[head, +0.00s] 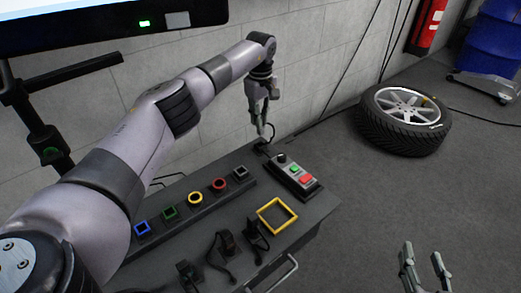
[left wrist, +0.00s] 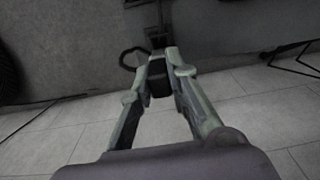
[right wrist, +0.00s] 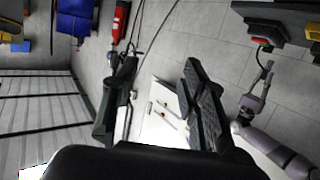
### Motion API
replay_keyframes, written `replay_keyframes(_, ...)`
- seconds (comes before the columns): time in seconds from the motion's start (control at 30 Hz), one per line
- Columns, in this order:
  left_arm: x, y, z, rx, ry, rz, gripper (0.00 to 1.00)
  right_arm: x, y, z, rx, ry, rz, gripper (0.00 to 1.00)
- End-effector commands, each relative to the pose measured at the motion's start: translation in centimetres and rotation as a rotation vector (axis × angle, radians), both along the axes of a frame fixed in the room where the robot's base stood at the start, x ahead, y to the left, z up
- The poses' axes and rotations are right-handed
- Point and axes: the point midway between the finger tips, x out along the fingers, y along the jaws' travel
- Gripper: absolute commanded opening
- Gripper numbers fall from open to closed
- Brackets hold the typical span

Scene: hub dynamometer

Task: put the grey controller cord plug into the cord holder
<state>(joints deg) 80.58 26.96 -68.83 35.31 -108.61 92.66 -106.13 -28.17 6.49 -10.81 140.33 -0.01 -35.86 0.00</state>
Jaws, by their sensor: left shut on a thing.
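My left gripper (head: 264,128) is shut on a dark plug-like piece, low by the wall at the back of the cabinet. That piece (left wrist: 158,78) sits between its fingertips in the left wrist view, with a dark cord loop beside it; its colour is too dim to tell. The controller box (head: 296,175), with green and red buttons, lies right of the gripper. A row of colour-framed sockets (head: 198,196) runs blue, green, yellow, red and grey (head: 240,173); I cannot tell whether one is the cord holder. My right gripper (head: 425,268) is open and empty over the floor.
Several black plugs with cords (head: 227,243) stand along the cabinet's front. A yellow square frame (head: 276,216) lies on its top. A tyre (head: 405,118) lies on the floor to the right. A monitor (head: 110,22) overhangs the upper left.

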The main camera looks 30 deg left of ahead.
Motion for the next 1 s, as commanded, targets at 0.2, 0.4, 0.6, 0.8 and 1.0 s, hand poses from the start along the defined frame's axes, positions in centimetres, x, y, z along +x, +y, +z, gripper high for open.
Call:
replay_keyframes(0.2,0.0,0.0,-1.2,0.0,0.0,0.0,0.0,0.3,0.3,1.1,0.017,-0.066,0.004,0.4)
replay_keyframes(0.4,0.0,0.0,-2.0,0.0,0.001,0.0,0.0,0.8,0.7,2.6,0.037,-0.141,0.012,0.4)
replay_keyframes(0.6,0.0,0.0,-2.6,0.0,0.001,0.0,0.0,1.0,0.9,3.8,0.053,-0.204,0.016,0.4)
replay_keyframes(0.8,0.0,0.0,-3.3,0.0,0.0,0.0,0.0,1.1,1.1,4.9,0.068,-0.264,0.018,0.4)
replay_keyframes(1.0,0.0,0.0,-3.6,0.0,0.0,-0.001,0.0,1.1,1.2,5.7,0.078,-0.303,0.02,0.4)
